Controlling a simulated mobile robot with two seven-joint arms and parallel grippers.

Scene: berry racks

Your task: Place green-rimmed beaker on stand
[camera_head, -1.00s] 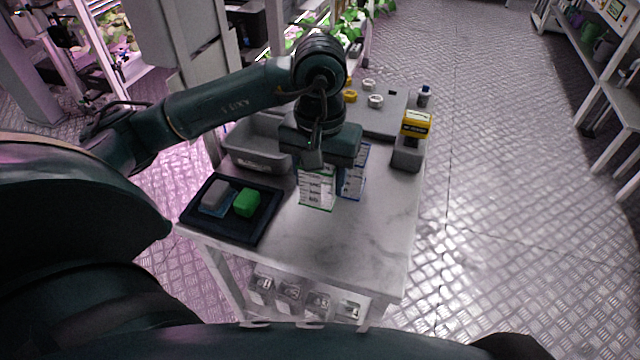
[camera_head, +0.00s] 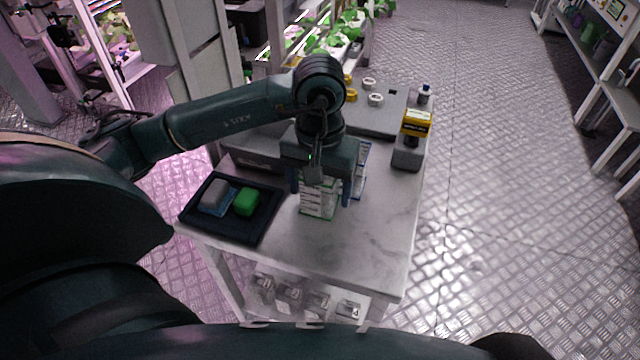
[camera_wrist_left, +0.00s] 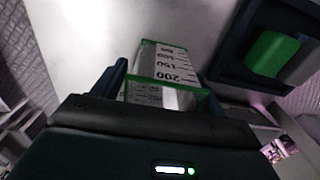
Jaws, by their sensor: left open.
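The green-rimmed beaker (camera_head: 318,203) stands on the white table, a square clear vessel with black markings. My left gripper (camera_head: 321,190) is open above it, with one finger on each side of its upper part. In the left wrist view the beaker (camera_wrist_left: 167,62) shows its green rim and scale marks between the fingers; contact cannot be told. A blue-edged beaker (camera_head: 361,165) stands just behind, partly hidden by the gripper. Which item is the stand is unclear; a grey block (camera_head: 406,158) at the right table edge carries a yellow device. My right gripper is not in view.
A dark tray (camera_head: 246,235) with a grey and a green block (camera_head: 246,201) lies left of the beaker. A grey bin (camera_head: 254,163) is behind it, partly covered by my arm. White and yellow rings sit on a grey plate at the back. The front right tabletop is clear.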

